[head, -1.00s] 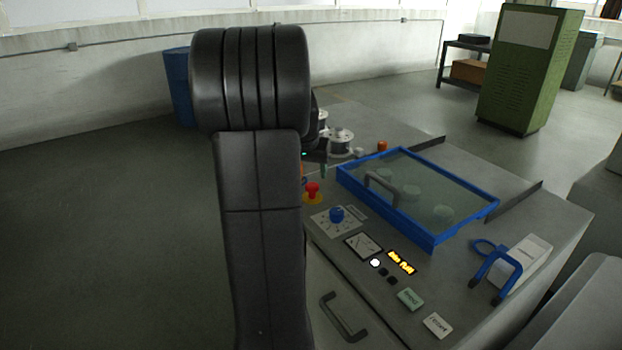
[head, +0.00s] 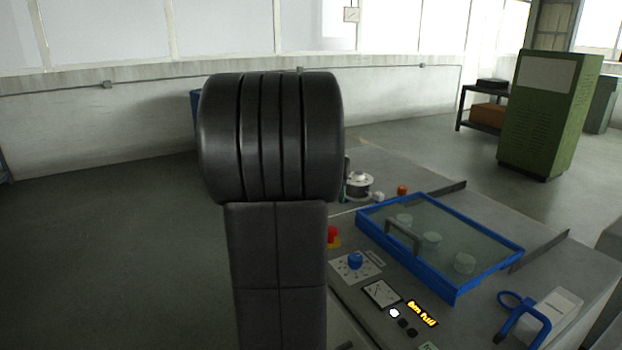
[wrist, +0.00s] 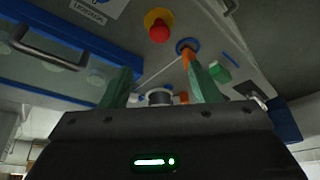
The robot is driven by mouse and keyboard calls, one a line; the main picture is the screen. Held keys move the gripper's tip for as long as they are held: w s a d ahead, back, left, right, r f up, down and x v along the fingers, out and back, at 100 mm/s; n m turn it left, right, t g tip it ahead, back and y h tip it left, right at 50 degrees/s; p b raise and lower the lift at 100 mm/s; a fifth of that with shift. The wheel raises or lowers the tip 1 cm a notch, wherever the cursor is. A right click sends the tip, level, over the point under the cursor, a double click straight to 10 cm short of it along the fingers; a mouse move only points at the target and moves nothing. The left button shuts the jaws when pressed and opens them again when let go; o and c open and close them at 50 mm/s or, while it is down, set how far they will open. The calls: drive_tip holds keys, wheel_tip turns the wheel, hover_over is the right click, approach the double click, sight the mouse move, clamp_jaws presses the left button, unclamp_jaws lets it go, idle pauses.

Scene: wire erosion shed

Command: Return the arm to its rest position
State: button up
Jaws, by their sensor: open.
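My arm stands upright in the head view, its black links filling the left middle of the picture. It hides my gripper there. In the wrist view my gripper (wrist: 160,88) shows two green fingers spread apart with nothing held between them. Beyond the fingers, the wrist view shows the machine top tilted, with a red button on a yellow base (wrist: 159,29) and a blue ring with an orange part (wrist: 187,48). The fingers appear apart from these parts, though the exact distance cannot be told.
A green cabinet (head: 545,115) and dark shelf (head: 483,105) stand behind. Floor at left is clear.

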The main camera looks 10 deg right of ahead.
drive_tip(key=x, duration=1.3)
drive_tip(key=shift+f, duration=0.75)
